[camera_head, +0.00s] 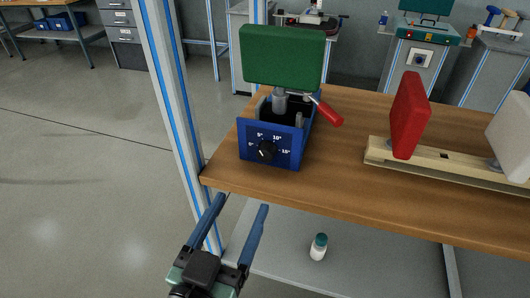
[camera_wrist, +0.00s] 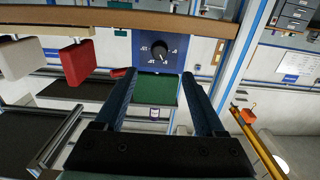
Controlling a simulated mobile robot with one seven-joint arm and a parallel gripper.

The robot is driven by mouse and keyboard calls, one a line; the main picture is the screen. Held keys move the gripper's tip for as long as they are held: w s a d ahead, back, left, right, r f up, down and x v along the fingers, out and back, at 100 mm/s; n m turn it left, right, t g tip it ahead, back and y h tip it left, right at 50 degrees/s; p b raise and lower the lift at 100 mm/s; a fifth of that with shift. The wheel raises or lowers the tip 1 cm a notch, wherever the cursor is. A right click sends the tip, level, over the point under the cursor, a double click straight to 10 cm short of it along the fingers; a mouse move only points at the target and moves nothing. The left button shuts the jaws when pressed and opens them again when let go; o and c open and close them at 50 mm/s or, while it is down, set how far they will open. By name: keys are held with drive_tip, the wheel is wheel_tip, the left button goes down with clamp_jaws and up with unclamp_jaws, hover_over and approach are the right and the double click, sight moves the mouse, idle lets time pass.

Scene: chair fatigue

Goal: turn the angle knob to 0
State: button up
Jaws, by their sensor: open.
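The black round angle knob (camera_head: 266,151) is on the front of a blue box (camera_head: 258,160) at the left front of the wooden table. White marks 0°, 5°, 10° and 15° run around it, with 0° on the left. I cannot clearly tell which mark the knob points to. My gripper (camera_head: 243,203) is open and empty, below and in front of the box, apart from the knob. In the wrist view, which looks upside down, the knob (camera_wrist: 158,50) is just beyond and between the open blue fingers (camera_wrist: 159,74).
A green pad (camera_head: 282,56) stands over the box, with a red-handled lever (camera_head: 327,112) at its right. A wooden rail (camera_head: 445,164) with a red pad (camera_head: 410,115) lies to the right. A metal post (camera_head: 178,100) rises at the left. A bottle (camera_head: 318,246) stands below the table.

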sight(264, 158)
drive_tip(key=p+x, duration=0.1)
drive_tip(key=x, duration=1)
drive_tip(key=shift+w+d, duration=0.1)
drive_tip(key=shift+c, duration=0.2)
clamp_jaws()
